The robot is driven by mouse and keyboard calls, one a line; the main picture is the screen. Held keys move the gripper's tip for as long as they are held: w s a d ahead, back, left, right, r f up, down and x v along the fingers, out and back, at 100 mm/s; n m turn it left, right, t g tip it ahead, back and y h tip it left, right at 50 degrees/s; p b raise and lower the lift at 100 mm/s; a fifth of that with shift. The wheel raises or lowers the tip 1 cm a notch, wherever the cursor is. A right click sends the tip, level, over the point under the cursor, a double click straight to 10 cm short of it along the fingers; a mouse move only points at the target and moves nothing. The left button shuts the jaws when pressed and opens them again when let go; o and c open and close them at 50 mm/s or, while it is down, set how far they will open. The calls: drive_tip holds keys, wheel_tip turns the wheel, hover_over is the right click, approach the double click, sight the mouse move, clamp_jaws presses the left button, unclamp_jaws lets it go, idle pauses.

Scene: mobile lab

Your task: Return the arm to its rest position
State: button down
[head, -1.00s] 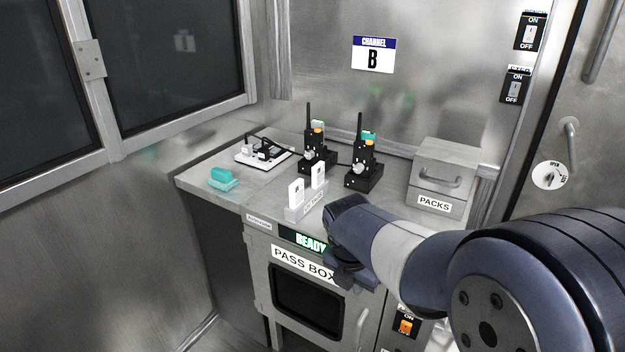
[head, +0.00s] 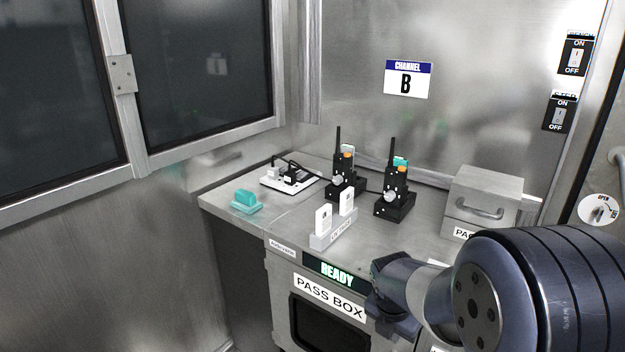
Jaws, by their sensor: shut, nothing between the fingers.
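My arm (head: 500,295) comes in from the lower right of the head view. It is bent, with a large dark blue joint close to the camera. Its far wrist links (head: 392,290) overlap the pass box front and the counter's front edge. No gripper fingers can be made out beyond these links, so I cannot see whether my gripper holds anything.
The counter (head: 290,222) carries two black radios (head: 345,180) (head: 395,196), a white card holder (head: 335,236), a teal block (head: 246,200), a white device (head: 290,178) and a packs box (head: 484,200). Below is the pass box (head: 328,296), with a lit READY display (head: 337,274).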

drive_tip(key=shift+s+a+r+b, duration=0.1)
drive_tip(key=shift+s+a+b, duration=0.5)
drive_tip(key=shift+s+a, duration=0.35)
drive_tip(key=shift+d, duration=0.15)
